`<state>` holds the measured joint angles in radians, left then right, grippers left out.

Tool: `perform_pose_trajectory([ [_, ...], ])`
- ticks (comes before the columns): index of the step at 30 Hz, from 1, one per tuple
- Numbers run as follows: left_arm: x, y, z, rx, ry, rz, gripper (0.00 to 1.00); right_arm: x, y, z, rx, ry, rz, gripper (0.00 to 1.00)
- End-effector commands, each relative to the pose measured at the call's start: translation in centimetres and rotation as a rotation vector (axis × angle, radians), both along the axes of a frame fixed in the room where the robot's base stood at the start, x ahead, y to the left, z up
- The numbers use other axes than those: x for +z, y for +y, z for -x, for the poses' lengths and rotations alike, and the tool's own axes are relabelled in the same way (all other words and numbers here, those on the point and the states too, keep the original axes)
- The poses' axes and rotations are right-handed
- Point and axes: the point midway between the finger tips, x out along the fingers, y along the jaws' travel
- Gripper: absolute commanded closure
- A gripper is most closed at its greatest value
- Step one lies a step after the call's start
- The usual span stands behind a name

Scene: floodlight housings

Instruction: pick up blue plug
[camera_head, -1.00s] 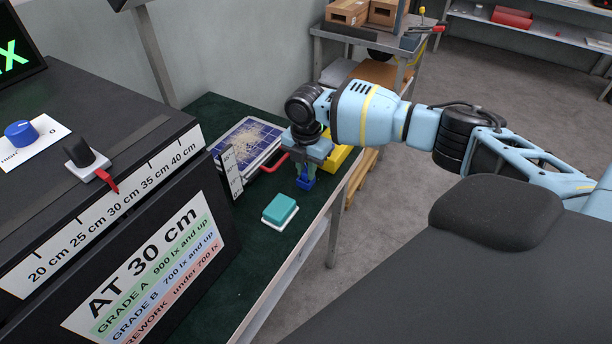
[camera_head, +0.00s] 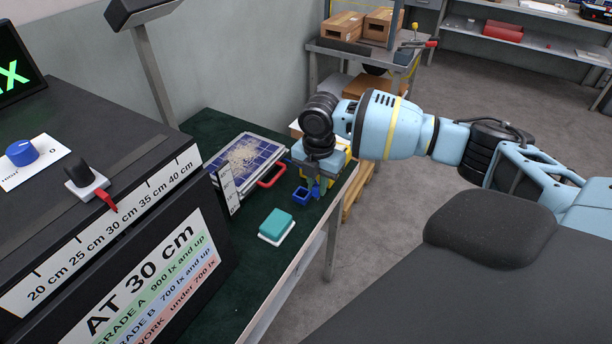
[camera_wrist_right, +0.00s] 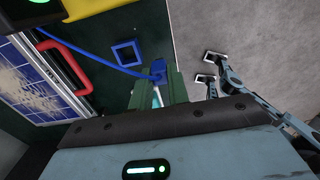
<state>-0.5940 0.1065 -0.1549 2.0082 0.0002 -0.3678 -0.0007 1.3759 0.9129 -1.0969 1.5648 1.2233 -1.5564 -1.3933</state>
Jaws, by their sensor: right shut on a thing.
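The blue plug (camera_wrist_right: 158,70) is between the fingertips of my right gripper (camera_wrist_right: 158,86) in the right wrist view, with a blue cable (camera_wrist_right: 100,58) running from it to the left. In the head view the plug (camera_head: 316,190) shows below the right gripper (camera_head: 317,178), just above or beside a square blue holder (camera_head: 302,196). The holder also shows in the wrist view (camera_wrist_right: 127,52); it looks like an open frame with nothing in it. The right gripper is shut on the plug. My left gripper is in neither view.
A solar panel (camera_head: 246,160) with a red handle (camera_head: 272,177) lies left of the gripper. A teal block (camera_head: 276,222) on a white base is nearer on the green bench top (camera_head: 245,262). The bench edge is close on the right.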

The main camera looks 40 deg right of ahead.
Motion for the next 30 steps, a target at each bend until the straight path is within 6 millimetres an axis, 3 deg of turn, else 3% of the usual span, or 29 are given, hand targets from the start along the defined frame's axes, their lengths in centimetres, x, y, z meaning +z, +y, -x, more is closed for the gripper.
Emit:
perform_pose_trajectory([
  [6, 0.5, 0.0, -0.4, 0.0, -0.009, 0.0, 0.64, 0.5, -0.7, 4.8, 0.002, 0.001, 0.002, 1.0],
  [15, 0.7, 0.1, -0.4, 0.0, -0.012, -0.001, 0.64, 0.9, -1.3, 9.4, 0.0, 0.002, 0.001, 1.0],
  [21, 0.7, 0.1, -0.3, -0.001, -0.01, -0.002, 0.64, 1.0, -1.3, 10.6, 0.0, 0.0, -0.001, 1.0],
  [30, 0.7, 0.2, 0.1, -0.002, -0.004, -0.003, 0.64, 1.0, -1.1, 10.7, -0.002, 0.001, -0.002, 1.0],
])
